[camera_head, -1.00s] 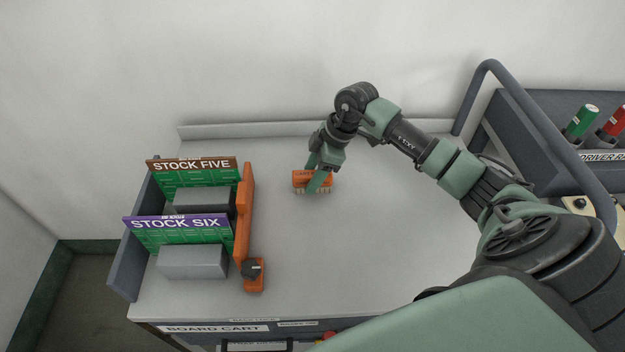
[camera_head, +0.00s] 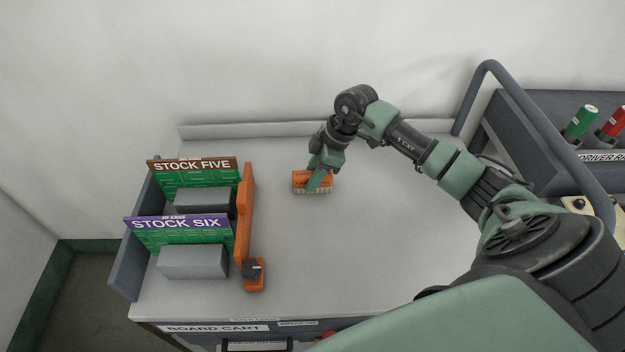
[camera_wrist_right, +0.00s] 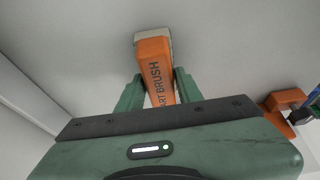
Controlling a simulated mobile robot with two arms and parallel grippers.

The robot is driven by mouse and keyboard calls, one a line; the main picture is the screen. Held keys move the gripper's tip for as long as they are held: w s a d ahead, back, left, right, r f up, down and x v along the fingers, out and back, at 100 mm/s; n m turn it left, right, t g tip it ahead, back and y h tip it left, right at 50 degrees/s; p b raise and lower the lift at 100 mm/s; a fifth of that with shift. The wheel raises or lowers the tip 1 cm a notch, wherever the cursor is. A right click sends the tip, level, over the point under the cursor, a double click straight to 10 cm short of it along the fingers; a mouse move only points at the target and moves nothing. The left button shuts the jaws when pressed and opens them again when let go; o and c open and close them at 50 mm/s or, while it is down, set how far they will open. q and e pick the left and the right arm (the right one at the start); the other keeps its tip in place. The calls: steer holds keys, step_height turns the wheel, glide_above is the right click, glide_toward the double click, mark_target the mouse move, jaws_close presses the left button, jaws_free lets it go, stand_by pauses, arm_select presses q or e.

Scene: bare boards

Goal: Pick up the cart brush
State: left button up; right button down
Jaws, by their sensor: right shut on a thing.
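The cart brush (camera_head: 300,181) is a small orange block with pale bristles along its lower edge. It is at the back middle of the grey cart top, and I cannot tell whether its bristles touch the surface. My right gripper (camera_head: 319,178) reaches down over it and is shut on it. In the right wrist view the brush (camera_wrist_right: 155,68), with dark lettering ending in "BRUSH", sits between the two green fingers of the gripper (camera_wrist_right: 160,90). My left gripper is not in view.
A rack (camera_head: 130,240) at the left holds green boards labelled STOCK FIVE (camera_head: 192,165) and STOCK SIX (camera_head: 180,223), with grey blocks in front. An orange bar (camera_head: 245,215) stands beside it. A driver rack (camera_head: 520,130) is at the right. The cart top's middle is clear.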

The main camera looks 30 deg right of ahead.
step_height(320, 180, up, 21)
steer(key=b, duration=0.1)
steer(key=shift+f, duration=0.2)
stand_by(0.3)
